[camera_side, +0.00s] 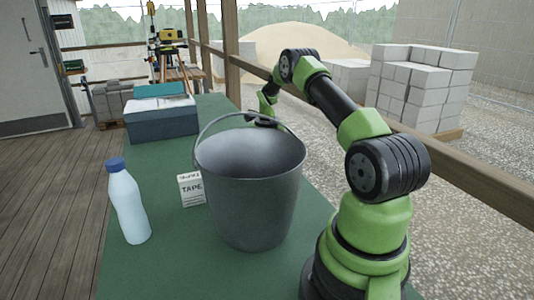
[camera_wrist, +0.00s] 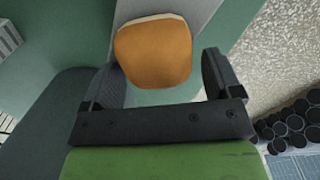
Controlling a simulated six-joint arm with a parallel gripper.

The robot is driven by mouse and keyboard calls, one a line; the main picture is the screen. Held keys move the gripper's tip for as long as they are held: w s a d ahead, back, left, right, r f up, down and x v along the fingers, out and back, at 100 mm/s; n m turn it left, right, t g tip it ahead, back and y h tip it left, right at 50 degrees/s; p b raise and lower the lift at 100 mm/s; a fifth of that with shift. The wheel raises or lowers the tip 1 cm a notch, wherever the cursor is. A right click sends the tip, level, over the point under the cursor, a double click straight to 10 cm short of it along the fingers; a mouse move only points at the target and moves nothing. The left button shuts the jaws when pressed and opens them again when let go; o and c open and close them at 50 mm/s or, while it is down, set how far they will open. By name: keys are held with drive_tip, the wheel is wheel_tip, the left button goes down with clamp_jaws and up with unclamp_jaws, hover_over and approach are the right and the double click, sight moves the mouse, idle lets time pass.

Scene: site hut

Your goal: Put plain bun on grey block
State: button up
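The plain bun (camera_wrist: 153,52), orange-brown with a pale edge at the top, shows in the wrist view between the fingers of my gripper (camera_wrist: 160,60). The fingers are apart, with a clear gap to the bun on the right and a narrower one on the left. In the side view the bun is not visible, and the bucket's rim hides most of my gripper. A pale grey surface (camera_wrist: 202,18) shows behind the bun in the wrist view; I cannot tell whether it is the grey block. No grey block is clear in the side view.
A large grey bucket (camera_side: 250,190) with a raised handle stands on the green table (camera_side: 165,270). A wooden rail (camera_side: 480,190) runs along the right.

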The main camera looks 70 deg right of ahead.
wheel_tip(320, 180, up, 12)
drive_tip(key=w+a+r+n+t, duration=0.2)
drive_tip(key=a+r+n, duration=0.7)
drive_tip(key=a, duration=0.1)
drive_tip(key=s+a+r+n+t, duration=0.2)
drive_tip(key=s+a+r+n, duration=0.15)
drive_tip(key=a+n, duration=0.55)
drive_tip(key=s+a+r+n+t, duration=0.25)
drive_tip(key=s+a+n, duration=0.25)
drive_tip(key=a+n, duration=0.4)
drive_tip(key=s+a+f+n+y, duration=0.2)
drive_tip(key=s+a+n, duration=0.3)
drive_tip(key=s+n, duration=0.2)
drive_tip(key=shift+s+a+n+t, duration=0.3)
drive_tip(key=shift+s+n+t, duration=0.05)
drive_tip(key=shift+n, duration=0.85)
